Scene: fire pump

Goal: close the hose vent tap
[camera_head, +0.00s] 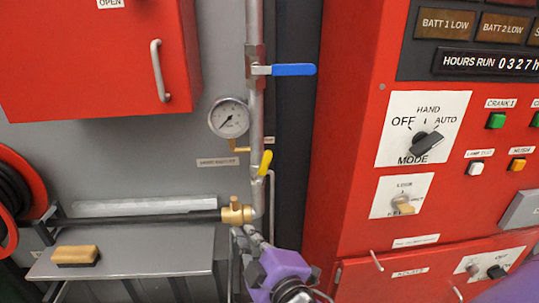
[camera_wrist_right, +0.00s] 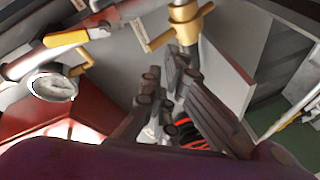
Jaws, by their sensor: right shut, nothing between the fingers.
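A small tap with a yellow lever (camera_head: 265,162) sits on the vertical grey pipe, below and right of the pressure gauge. Its lever is tilted, its top leaning slightly right of the pipe. The yellow lever shows at upper left in the wrist view (camera_wrist_right: 66,38). A brass hose fitting (camera_head: 236,213) sits below the tap, and in the wrist view it is at the top (camera_wrist_right: 184,20). My right gripper (camera_head: 245,237) is just below the fitting, shut and empty, and its fingertips (camera_wrist_right: 178,72) are apart from the yellow lever. My left gripper is not in view.
A blue-handled valve (camera_head: 293,69) is higher on the pipe. The gauge (camera_head: 229,117) is left of it. The red control panel (camera_head: 345,150) rises close on the right. A grey shelf (camera_head: 180,262) with a wooden brush (camera_head: 76,255) and a red hose reel (camera_head: 22,190) are left.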

